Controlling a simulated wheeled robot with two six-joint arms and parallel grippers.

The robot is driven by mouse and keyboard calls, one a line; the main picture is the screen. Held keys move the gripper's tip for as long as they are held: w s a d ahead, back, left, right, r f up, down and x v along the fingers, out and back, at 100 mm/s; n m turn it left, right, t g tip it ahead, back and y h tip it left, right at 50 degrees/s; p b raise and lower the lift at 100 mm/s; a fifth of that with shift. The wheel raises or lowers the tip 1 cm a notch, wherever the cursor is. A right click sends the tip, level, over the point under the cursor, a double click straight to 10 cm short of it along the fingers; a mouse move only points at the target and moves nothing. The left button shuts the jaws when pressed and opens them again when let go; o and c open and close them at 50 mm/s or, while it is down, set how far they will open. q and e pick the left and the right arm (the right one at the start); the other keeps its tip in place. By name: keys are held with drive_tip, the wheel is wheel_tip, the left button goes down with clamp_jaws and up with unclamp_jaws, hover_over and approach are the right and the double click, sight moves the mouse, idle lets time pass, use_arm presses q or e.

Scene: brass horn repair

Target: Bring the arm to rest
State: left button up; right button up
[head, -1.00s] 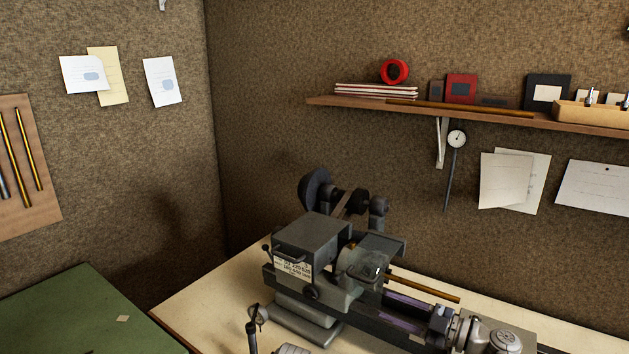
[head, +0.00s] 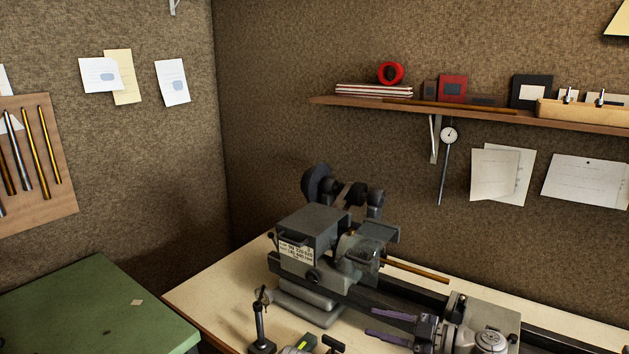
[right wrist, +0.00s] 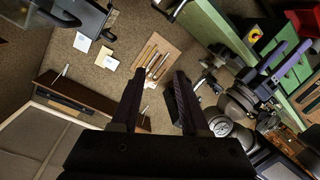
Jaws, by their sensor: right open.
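My right gripper (head: 369,321) is in the lower middle of the head view, in front of the lathe (head: 312,230). Its two purple fingers point left and stand apart, with nothing between them. In the right wrist view the same gripper's dark fingers (right wrist: 157,76) are spread and empty. My left gripper (right wrist: 296,43) shows at the right side of the right wrist view, its purple fingers apart and empty. It does not show in the head view. The rest of both arms is mostly out of the head view.
The lathe stands on a pale bench (head: 215,292). A small dark stand (head: 260,325) is at its front. A green-topped bench (head: 85,305) is at left. A wall shelf (head: 470,109) holds books and boxes. A rod board (head: 60,205) hangs at left.

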drive_tip(key=s+a+f+m+g+h, duration=0.65)
drive_tip(key=a+f, duration=0.35)
drive_tip(key=f, duration=0.3)
drive_tip(key=s+d+f+m+g+h, duration=0.1)
drive_tip(key=s+f+m+g+h, duration=0.1)
drive_tip(key=s+f+m+h, duration=0.3)
drive_tip(key=s+m+h, duration=0.2)
drive_tip(key=h, duration=0.2)
drive_tip(key=shift+f+m, duration=0.35)
drive_tip(key=shift+f, duration=0.05)
drive_tip(key=shift+o, duration=0.2)
drive_tip(key=shift+d, duration=0.15)
